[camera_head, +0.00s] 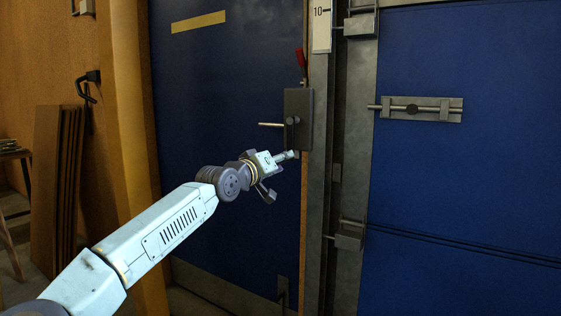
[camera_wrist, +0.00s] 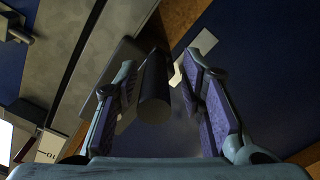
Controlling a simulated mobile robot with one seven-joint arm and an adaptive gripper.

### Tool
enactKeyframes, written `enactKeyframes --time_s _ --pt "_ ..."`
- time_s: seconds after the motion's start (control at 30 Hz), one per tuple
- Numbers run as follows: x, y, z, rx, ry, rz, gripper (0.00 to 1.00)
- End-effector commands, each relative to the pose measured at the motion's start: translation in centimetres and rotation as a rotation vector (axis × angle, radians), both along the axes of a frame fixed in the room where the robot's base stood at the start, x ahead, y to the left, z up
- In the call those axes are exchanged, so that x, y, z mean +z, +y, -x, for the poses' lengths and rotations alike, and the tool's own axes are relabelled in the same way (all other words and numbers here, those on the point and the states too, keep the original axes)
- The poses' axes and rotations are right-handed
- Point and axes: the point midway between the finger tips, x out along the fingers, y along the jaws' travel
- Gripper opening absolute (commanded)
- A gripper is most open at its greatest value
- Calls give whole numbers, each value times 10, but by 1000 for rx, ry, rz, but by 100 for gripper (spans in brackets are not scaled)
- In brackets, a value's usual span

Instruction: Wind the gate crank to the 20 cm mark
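The crank shows in the head view as a dark grey box (camera_head: 298,108) on the blue door's edge, with a pale bar (camera_head: 270,125) sticking out to the left. My gripper (camera_head: 286,157) is just below it in that view. In the wrist view a dark round grip (camera_wrist: 154,92) points toward the camera between my two open fingers (camera_wrist: 165,100). It is nearer the left finger, and I cannot tell whether it touches. A white scale (camera_head: 321,28) with a "10" mark stands above right of the box; the scale also shows in the wrist view (camera_wrist: 47,156).
A red-handled lever (camera_head: 301,60) sits above the box. A grey metal post (camera_head: 345,180) with brackets runs up right of it. A bolt latch (camera_head: 420,109) is on the right blue panel. Wooden boards (camera_head: 58,190) lean at the left.

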Motion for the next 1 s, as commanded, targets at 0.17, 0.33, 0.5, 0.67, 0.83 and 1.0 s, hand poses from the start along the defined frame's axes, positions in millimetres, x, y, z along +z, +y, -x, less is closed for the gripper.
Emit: enactKeyframes --time_s 0.17,0.33,0.5,0.67,0.83,1.0 --pt "1 -1 1 -2 -2 0 39" --pt "2 1 4 -2 -3 1 39" --pt "1 16 23 0 -2 -1 39" --pt "1 37 51 0 -3 1 39" --pt "2 56 78 0 -3 2 39" --pt "2 67 94 -1 -3 2 39"
